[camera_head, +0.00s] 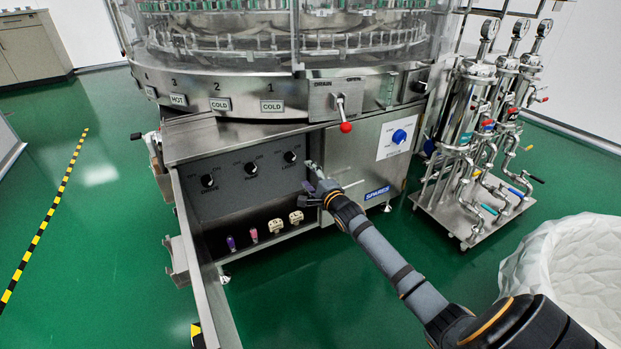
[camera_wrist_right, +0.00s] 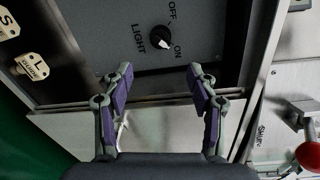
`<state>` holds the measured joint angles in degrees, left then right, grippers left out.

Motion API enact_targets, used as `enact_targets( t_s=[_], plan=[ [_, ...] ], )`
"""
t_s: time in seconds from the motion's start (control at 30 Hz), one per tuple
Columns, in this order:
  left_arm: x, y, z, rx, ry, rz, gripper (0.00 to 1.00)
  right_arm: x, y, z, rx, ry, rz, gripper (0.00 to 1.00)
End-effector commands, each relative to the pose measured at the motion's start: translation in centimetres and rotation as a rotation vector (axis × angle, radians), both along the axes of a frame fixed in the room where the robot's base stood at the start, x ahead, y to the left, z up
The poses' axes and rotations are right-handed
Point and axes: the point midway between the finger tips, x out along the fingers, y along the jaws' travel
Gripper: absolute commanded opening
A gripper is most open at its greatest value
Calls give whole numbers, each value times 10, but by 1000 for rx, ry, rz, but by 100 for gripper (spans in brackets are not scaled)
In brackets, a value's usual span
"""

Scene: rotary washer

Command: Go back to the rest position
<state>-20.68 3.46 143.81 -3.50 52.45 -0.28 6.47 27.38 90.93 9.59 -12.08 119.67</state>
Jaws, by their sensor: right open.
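My right gripper (camera_head: 318,178) is in front of the washer's lower cabinet, at the right edge of the dark control panel (camera_head: 240,180). In the right wrist view the gripper (camera_wrist_right: 160,82) is open, with its purple-padded fingers spread and nothing between them. The black LIGHT knob (camera_wrist_right: 160,38) lies beyond the fingertips, apart from them. Its white mark points toward the ON side. The LIGHT knob also shows in the head view (camera_head: 290,157), left of the gripper. My left gripper is not in view.
A red-tipped lever (camera_head: 345,127) is above the gripper, and a blue knob (camera_head: 399,136) is to its right. An open cabinet door (camera_head: 205,285) stands at the left. A pipe cart (camera_head: 470,205) and a white bin (camera_head: 570,265) are right.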

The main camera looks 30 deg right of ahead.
Motion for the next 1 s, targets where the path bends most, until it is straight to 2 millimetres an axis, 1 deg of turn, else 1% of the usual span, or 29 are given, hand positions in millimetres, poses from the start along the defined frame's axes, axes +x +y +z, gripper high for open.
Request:
enact_targets(
  t_s=[0.13,0.63,0.7,0.77,0.87,0.9,0.93,1.0],
  plan=[
    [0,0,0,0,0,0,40,-8,1,1,0,0,1,58],
    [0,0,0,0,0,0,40,-8,1,1,3,0,0,58],
    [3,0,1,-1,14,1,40,-10,5,2,-15,-1,7,58],
    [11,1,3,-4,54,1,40,-16,16,7,-70,-5,28,58],
    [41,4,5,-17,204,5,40,-38,54,22,-273,-29,88,58],
    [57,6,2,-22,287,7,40,-51,72,31,-386,-48,115,58],
    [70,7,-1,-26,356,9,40,-61,86,40,-479,-66,131,58],
    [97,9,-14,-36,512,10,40,-86,114,61,-696,-111,152,58]
  ],
)
